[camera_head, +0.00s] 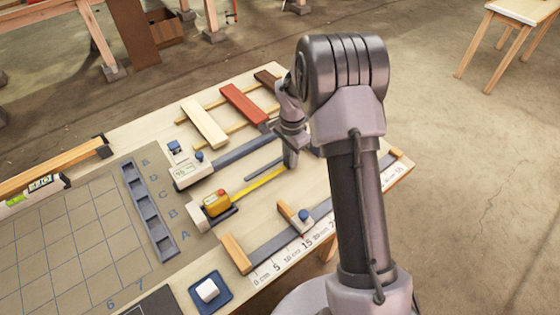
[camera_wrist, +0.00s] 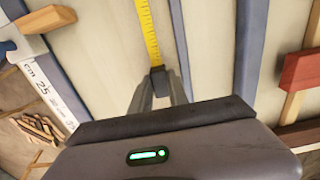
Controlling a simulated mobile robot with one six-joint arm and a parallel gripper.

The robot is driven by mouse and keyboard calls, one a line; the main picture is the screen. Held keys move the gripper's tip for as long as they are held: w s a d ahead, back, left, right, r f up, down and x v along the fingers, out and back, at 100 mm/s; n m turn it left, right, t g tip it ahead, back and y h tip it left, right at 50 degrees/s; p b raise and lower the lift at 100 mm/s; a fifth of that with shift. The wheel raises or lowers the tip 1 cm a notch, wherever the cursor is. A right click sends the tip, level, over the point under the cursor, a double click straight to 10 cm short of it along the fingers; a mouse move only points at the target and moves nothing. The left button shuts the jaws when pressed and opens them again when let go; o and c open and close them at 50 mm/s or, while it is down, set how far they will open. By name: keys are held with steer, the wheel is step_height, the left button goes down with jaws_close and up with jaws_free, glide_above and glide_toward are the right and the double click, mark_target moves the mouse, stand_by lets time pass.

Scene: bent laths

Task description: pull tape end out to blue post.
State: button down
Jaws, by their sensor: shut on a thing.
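A yellow tape measure (camera_head: 213,204) with a red button sits on the bench, with its yellow tape (camera_head: 262,182) drawn out to the right along the board. In the wrist view the tape (camera_wrist: 149,30) runs straight down to my fingertips. My gripper (camera_head: 289,160) is low over the bench, shut on the tape end; its fingertips (camera_wrist: 160,82) cover the end itself. I cannot pick out a blue post in either view; my arm hides part of the bench to the right.
A ruler strip (camera_head: 293,252) and a wooden stop block (camera_head: 237,254) lie along the front edge. Cream (camera_head: 204,124) and red (camera_head: 243,103) boards lie behind the tape. Grey bars (camera_wrist: 250,40) flank the tape. A blue tray (camera_head: 226,297) holds a white cube.

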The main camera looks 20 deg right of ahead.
steer(key=d, duration=0.2)
steer(key=w+d, duration=0.1)
steer(key=d, duration=0.1)
steer(key=w+d+p, duration=0.1)
steer(key=d, duration=0.1)
steer(key=shift+w+d, duration=0.1)
steer(key=shift+d, duration=0.2)
steer(key=c, duration=1.2)
jaws_free()
steer(key=shift+c, duration=0.2)
step_height(320, 180, up, 18)
steer(key=p, duration=0.5)
steer(key=shift+f, duration=0.25)
